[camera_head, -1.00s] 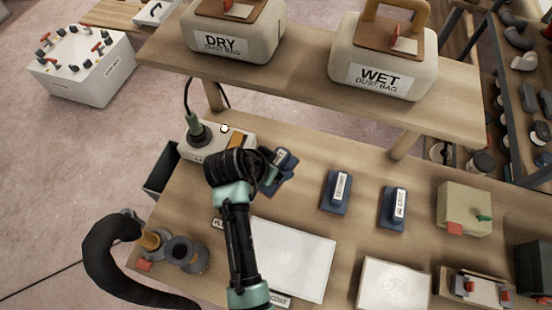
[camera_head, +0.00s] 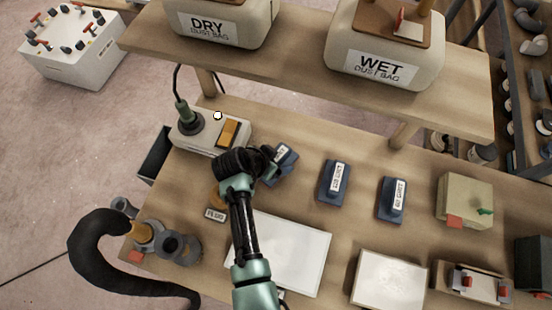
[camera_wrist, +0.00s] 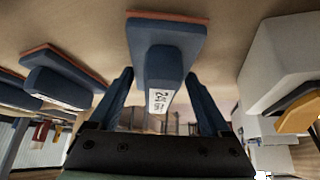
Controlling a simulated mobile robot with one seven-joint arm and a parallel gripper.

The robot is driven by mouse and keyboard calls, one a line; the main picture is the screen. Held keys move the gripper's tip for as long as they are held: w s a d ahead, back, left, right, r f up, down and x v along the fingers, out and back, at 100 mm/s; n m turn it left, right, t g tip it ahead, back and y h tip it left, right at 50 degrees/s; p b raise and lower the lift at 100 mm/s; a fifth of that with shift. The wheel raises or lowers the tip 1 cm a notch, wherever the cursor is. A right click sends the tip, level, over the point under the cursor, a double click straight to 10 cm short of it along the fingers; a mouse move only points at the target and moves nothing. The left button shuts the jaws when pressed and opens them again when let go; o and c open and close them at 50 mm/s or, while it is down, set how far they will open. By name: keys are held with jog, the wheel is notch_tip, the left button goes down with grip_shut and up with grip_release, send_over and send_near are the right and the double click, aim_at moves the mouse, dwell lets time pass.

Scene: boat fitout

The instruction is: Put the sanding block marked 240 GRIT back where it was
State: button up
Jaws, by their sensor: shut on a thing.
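The sanding block (camera_head: 284,158) is blue with a white label, at the left end of a row of blue blocks on the bench. My gripper (camera_head: 270,170) is shut on it; my wrist partly hides it in the head view. In the wrist view the block (camera_wrist: 168,60) sits between both fingers (camera_wrist: 160,100). Its label is turned over and cut off, and seems to start with 2. Its base has a thin orange edge. I cannot tell whether the base touches the bench.
Two more blue blocks, apparently 120 GRIT (camera_head: 333,184) and another GRIT block (camera_head: 392,199), stand to the right. A light box with an orange pad (camera_head: 229,133) is behind left. A white panel (camera_head: 290,255) lies in front. A shelf (camera_head: 300,58) with dust bags overhangs behind.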

jog(key=shift+f, duration=0.25)
jog(key=shift+f, duration=0.15)
jog(key=o, duration=1.6)
jog(key=shift+r, duration=0.25)
jog(key=v, duration=1.2)
jog(key=shift+f, duration=0.1)
